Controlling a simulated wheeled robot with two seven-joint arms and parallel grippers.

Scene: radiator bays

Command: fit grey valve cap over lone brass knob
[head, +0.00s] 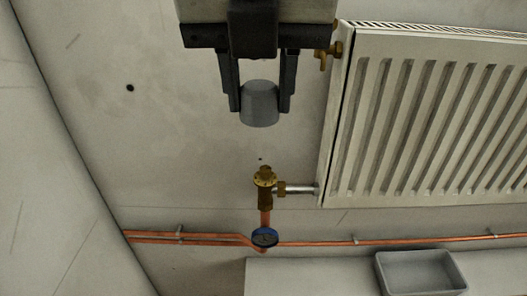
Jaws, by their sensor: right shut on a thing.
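The grey valve cap (260,108) is held between the fingers of my right gripper (258,92), which comes in from the top of the head view. The gripper is shut on the cap's sides, and the cap's rounded lower part shows below the fingertips. The lone brass knob (264,178) is on the valve at the radiator's lower left corner. In the picture the cap is above the knob, with a clear gap between them. How far apart they are in depth I cannot tell. My left gripper is not in view.
A white ribbed radiator (420,118) fills the right side, with a small brass fitting (330,50) at its upper left edge. A grey tray (421,258) sits on a pale ledge (315,275).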

